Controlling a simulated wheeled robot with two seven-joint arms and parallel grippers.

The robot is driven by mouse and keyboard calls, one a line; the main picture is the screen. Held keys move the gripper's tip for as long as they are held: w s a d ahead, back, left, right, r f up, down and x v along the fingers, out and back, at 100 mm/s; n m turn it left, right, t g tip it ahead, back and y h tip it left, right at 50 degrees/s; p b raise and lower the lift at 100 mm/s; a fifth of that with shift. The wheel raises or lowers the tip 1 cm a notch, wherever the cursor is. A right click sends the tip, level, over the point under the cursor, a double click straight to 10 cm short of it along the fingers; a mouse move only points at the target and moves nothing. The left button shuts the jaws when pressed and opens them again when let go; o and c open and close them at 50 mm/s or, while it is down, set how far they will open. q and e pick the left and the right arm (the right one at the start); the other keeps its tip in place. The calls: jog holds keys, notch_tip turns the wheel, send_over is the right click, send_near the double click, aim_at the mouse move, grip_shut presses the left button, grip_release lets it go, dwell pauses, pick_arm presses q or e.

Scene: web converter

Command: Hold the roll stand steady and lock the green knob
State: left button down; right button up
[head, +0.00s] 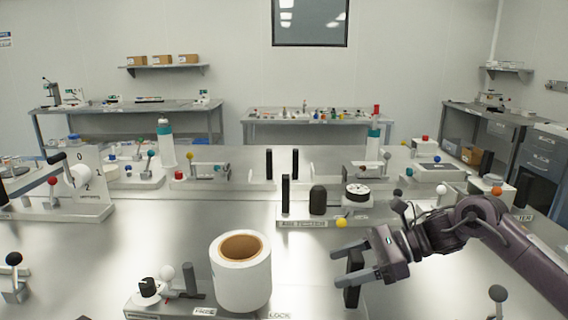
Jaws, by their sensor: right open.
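A white paper roll (241,290) with a brown core stands upright at the front centre. It is beside or on a low metal base (172,306) carrying a black knob (148,287), a white ball knob (167,272) and a dark upright block. Labels reading FREE and LOCK lie near the roll's foot. I cannot make out a green knob on this stand; its front edge is near the picture's bottom. My right gripper (345,268) is open and empty, to the right of the roll and apart from it. My left gripper is not in view.
Behind the roll is a fixture (328,219) with black posts and a dial. A white panel fixture (82,210) with a red knob stands at the left. Small levers stand at both front corners. Bare steel table lies between roll and right gripper.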

jog(key=v, duration=1.2)
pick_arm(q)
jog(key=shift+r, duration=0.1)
